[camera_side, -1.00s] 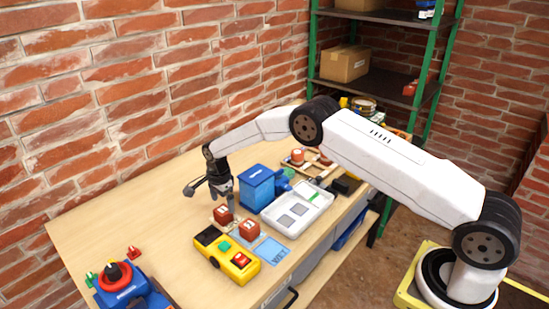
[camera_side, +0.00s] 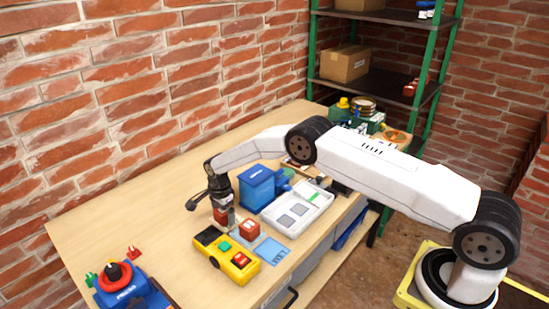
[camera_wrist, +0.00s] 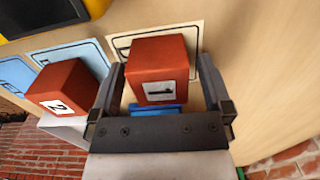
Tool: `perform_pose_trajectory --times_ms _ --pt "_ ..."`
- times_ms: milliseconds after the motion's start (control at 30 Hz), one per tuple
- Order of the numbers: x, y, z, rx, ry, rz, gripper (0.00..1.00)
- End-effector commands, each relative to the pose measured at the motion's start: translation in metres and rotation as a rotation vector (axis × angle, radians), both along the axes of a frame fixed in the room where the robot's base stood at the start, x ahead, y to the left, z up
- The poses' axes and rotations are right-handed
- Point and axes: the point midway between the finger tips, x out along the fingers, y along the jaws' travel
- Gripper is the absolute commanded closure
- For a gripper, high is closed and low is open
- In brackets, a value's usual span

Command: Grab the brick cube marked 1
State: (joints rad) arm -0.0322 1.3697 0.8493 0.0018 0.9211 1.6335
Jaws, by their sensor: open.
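The brick cube marked 1 (camera_wrist: 158,68) is red-brown with a white label. In the wrist view it stands between the two open fingers of my gripper (camera_wrist: 160,88). I cannot tell whether either finger touches it. In the side view the cube (camera_side: 220,216) is partly hidden under my gripper (camera_side: 224,206), which is down around it. The brick cube marked 2 (camera_wrist: 68,88) stands to the left in the wrist view, outside the fingers. It shows in the side view (camera_side: 249,229) just right of my gripper.
A yellow control box (camera_side: 228,258) with red and green buttons is close in front of the cubes. A blue box (camera_side: 257,188) and a white tray (camera_side: 298,208) stand behind to the right.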

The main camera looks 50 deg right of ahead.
Motion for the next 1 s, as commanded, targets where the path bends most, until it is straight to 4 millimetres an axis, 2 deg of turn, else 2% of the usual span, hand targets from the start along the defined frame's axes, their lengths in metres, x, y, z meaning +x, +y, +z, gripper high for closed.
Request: perform_pose_trajectory --times_ms 167,200,500,1000 --pt "0.0000 0.0000 0.0002 0.000 0.000 0.000 0.00" --pt "0.0000 0.0000 0.0002 0.000 0.000 0.000 0.06" --pt "-0.0001 0.0000 0.0002 0.000 0.000 0.000 1.00" --pt "0.0006 0.0000 0.0084 0.000 -0.001 0.000 1.00"
